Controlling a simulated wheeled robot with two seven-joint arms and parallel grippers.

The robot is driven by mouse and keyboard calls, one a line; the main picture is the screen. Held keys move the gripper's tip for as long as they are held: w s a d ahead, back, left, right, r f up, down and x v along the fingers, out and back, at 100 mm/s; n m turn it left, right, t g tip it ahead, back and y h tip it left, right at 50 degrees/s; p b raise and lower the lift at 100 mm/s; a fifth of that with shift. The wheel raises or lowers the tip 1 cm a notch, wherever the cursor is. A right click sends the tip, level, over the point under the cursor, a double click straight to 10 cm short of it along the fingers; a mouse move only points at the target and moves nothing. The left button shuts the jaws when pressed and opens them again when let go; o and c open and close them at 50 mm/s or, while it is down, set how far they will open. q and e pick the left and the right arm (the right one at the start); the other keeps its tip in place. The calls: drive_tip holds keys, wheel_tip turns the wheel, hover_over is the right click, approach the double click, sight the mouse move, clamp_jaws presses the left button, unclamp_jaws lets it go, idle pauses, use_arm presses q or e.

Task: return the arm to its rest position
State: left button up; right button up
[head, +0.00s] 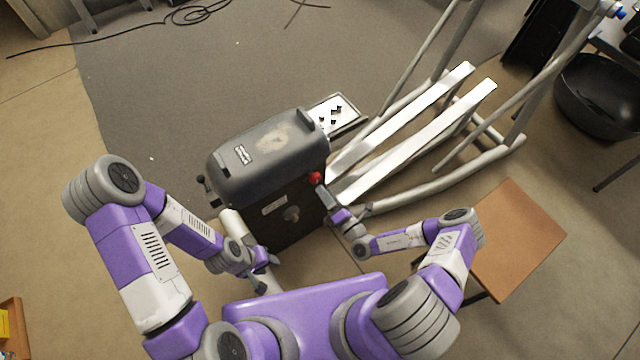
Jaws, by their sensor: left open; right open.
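My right arm reaches in from the right, its gripper (328,198) beside the dark machine housing (265,150), just below a red knob (316,177). The jaws are small here; they look open, and I cannot tell whether they touch the knob or housing. My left arm bends down from the left, its gripper (268,273) open and empty near the housing's lower front corner. I see nothing held in either gripper.
The elliptical's pale rails (420,135) and tubes extend right of the housing. A tray (345,112) with small dark parts sits behind it. A brown-topped table (518,240) stands close to my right arm. A black basin (600,95) is far right. Grey carpet (160,70) at upper left is mostly clear.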

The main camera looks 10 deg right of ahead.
drive_tip(key=shift+s+d, duration=0.2)
drive_tip(key=shift+s, duration=0.35)
drive_tip(key=s+a+r+n+g+y, duration=0.2)
drive_tip(key=s+a+n+g+y, duration=0.6)
drive_tip(key=s+a+n+g, duration=0.8)
drive_tip(key=s+d+f+n+g+h, duration=0.3)
drive_tip(key=s+d+n+g+h, duration=0.4)
drive_tip(key=n, duration=0.9)
drive_tip(key=w+d+r+n+t+h, duration=0.2)
drive_tip(key=w+d+n+t+h, duration=0.2)
drive_tip(key=n, duration=0.5)
drive_tip(key=shift+w+d+r+n+t, duration=0.25)
drive_tip(key=shift+w+d+n+t, duration=0.25)
drive_tip(key=shift+d+t, duration=0.45)
